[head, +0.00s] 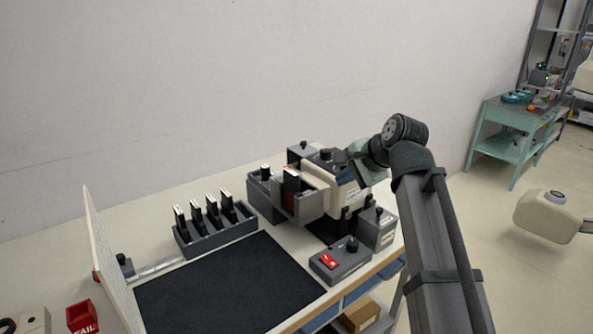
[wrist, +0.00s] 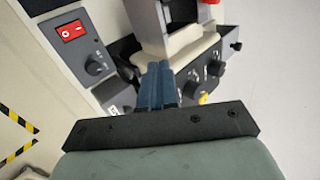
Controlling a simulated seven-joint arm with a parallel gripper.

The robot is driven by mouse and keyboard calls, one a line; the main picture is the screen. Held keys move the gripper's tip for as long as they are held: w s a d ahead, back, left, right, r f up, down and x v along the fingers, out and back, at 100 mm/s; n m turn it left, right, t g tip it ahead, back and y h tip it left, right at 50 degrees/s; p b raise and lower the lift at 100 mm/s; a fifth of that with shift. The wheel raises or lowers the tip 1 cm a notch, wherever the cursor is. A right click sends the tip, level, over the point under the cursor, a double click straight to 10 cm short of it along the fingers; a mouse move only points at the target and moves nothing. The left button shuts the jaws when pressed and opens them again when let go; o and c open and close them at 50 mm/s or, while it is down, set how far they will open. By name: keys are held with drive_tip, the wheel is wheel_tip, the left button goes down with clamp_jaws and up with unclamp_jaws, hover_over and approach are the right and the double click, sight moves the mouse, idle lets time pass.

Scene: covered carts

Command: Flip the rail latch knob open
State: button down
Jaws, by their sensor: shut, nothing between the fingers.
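My gripper (wrist: 160,66) is shut and empty, its two blue fingers side by side over the beige and grey machine. In the head view my gripper is at the machine's top right, its fingertips hard to make out. The beige machine (head: 343,190) stands at the table's back right. Which knob is the rail latch knob I cannot tell. Several dark knobs (wrist: 215,68) and a yellow knob (wrist: 204,98) sit on a grey panel right of my fingers. A small black knobbed block (head: 124,267) stands by a pale rail (head: 160,267) at the table's left.
A grey control box (head: 327,275) with a red switch and black knob stands in front of the machine; it also shows in the wrist view (wrist: 72,48). A rack (head: 217,235) holds several black pieces. The black mat (head: 230,290) is clear. A white upright panel (head: 108,265) stands left.

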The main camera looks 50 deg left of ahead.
drive_tip(key=s+a+r+y, duration=0.1)
drive_tip(key=s+a+r, duration=0.1)
drive_tip(key=s+r, duration=0.1)
drive_tip(key=shift+s+a+r+n, duration=0.4)
drive_tip(key=shift+r, duration=0.05)
drive_tip(key=shift+a+f, duration=0.1)
drive_tip(key=a+r+x, duration=0.1)
drive_tip(key=r+x, duration=0.1)
drive_tip(key=x, duration=1)
drive_tip(key=shift+a+f, duration=0.25)
drive_tip(key=shift+a, duration=0.4)
drive_tip(key=shift+s, duration=0.1)
drive_tip(key=shift+a, duration=1.2)
